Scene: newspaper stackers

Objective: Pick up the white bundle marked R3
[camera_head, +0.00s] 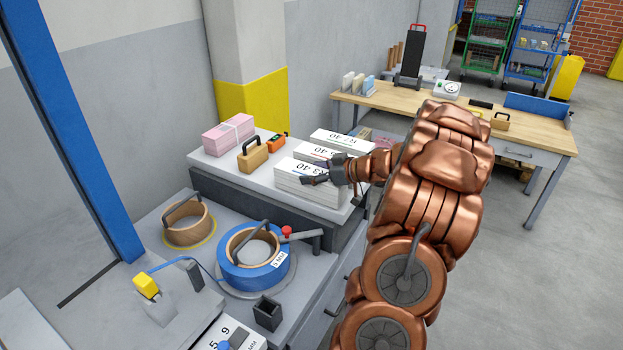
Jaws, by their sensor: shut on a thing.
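The white bundle marked R3 (305,185) is the front one of three white bundles on the raised grey platform. Its black print is partly covered by my gripper (327,180). My gripper reaches in from the right over the right part of this bundle and is shut on it. The far finger contact is hidden. I cannot tell whether the bundle is clear of the platform top.
Two more white bundles, a middle one (318,153) and a back one (345,139), lie close behind. A pink bundle (229,134), a tan block with a handle (252,156) and an orange device (277,143) share the platform (225,170). Blue strapping reel (240,277) stands in front.

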